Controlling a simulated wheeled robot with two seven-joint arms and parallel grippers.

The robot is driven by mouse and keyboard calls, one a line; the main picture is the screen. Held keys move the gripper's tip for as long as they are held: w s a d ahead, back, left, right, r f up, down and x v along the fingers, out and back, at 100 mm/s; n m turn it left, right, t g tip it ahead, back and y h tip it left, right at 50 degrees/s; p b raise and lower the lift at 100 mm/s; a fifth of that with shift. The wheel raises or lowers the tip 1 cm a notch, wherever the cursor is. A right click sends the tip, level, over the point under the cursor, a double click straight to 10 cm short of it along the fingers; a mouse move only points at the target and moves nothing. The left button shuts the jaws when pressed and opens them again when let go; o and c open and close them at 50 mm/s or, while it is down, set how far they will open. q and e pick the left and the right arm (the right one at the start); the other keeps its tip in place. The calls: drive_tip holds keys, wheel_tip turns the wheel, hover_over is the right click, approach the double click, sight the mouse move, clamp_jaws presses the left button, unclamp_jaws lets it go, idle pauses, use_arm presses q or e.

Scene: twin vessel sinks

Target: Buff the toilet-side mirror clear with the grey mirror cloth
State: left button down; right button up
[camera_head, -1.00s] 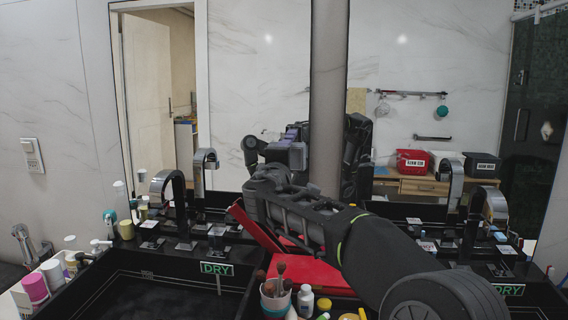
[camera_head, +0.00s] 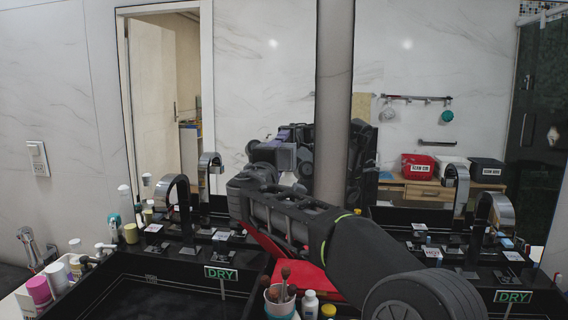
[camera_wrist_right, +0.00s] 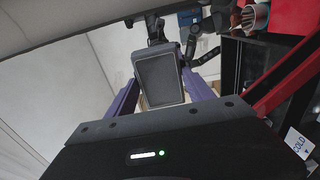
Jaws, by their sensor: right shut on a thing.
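My right arm reaches in from the lower right of the head view, with its wrist (camera_head: 252,198) in front of the left mirror (camera_head: 262,75). Its fingers are hidden there. In the right wrist view my right gripper (camera_wrist_right: 160,88) has purple fingers shut on a dark grey rectangular pad, the grey mirror cloth (camera_wrist_right: 160,78). I cannot tell whether the cloth touches the glass. A second mirror (camera_head: 430,60) is right of a grey post (camera_head: 335,100). Both reflect the room, and I cannot tell which is toilet-side. My left gripper is out of view.
Chrome taps (camera_head: 172,190) stand behind a black basin (camera_head: 150,295) with a DRY sign (camera_head: 221,273). Bottles (camera_head: 38,291) crowd the left edge. A brush cup (camera_head: 280,298) and a red box (camera_head: 310,277) lie below my arm.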

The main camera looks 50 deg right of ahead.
sight(235, 154)
drive_tip(key=shift+w+a, duration=0.1)
drive_tip(key=shift+w, duration=0.05)
drive_tip(key=shift+w+a, duration=0.5)
drive_tip(key=shift+w, duration=0.3)
drive_tip(key=shift+w+a, duration=0.45)
drive_tip(key=shift+w, duration=0.3)
drive_tip(key=shift+w+a, duration=0.1)
drive_tip(key=shift+w+a, duration=0.55)
drive_tip(key=shift+w, duration=0.2)
drive_tip(key=shift+w+a, duration=0.5)
drive_tip(key=shift+w, duration=0.2)
drive_tip(key=shift+w+a+p, duration=0.25)
drive_tip(key=shift+w+a, duration=0.25)
drive_tip(key=shift+w, duration=0.3)
drive_tip(key=shift+w+a+p, duration=0.25)
drive_tip(key=shift+w+a, duration=0.2)
drive_tip(key=shift+w, duration=0.3)
